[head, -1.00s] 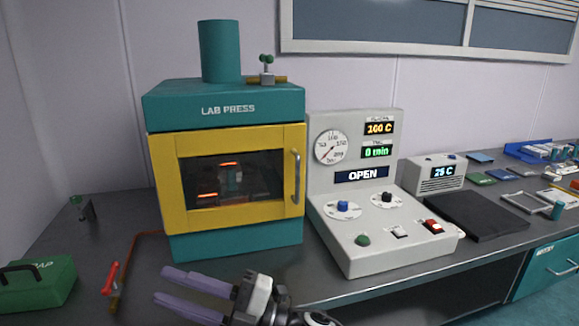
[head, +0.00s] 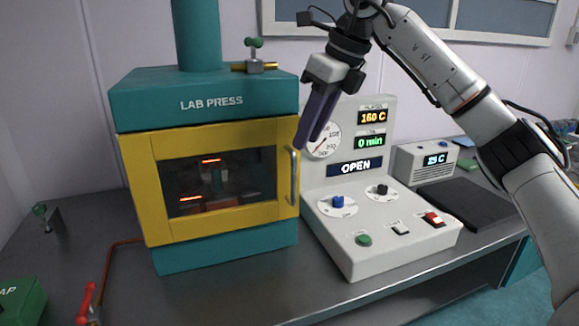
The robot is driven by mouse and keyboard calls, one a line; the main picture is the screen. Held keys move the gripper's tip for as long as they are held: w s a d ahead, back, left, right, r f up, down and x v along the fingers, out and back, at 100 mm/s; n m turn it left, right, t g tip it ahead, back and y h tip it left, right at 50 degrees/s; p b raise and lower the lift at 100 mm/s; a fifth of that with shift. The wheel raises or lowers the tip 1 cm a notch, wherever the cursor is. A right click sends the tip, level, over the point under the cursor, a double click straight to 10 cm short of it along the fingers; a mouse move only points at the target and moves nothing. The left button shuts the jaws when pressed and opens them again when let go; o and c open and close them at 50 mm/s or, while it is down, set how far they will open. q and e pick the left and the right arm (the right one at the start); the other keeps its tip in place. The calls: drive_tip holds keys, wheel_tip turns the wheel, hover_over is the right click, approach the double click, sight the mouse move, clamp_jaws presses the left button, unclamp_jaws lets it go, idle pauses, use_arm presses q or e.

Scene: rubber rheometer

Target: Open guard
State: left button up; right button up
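The guard is the yellow framed door (head: 150,185) with a dark window on the front of the teal lab press (head: 205,98). It looks shut against the press. Its vertical grey handle (head: 293,178) is on the right side of the frame. My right gripper (head: 308,143) points down, with its purple fingertips beside the top of the handle. I cannot tell whether they touch it. The fingers overlap from this angle, so the gap between them is hidden. My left gripper is out of view.
A control panel (head: 400,240) reading OPEN and 160 C stands right of the press, with my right arm passing above it. A temperature box (head: 425,165) and dark mat (head: 460,208) lie farther right. A red-handled valve (head: 86,302) and green case (head: 18,300) are front left.

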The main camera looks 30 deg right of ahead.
hover_over(294, 200)
drive_tip(key=f, duration=0.9)
drive_tip(key=shift+w+d+f, duration=0.1)
drive_tip(key=shift+w+d, duration=0.05)
drive_tip(key=shift+w, duration=0.15)
clamp_jaws()
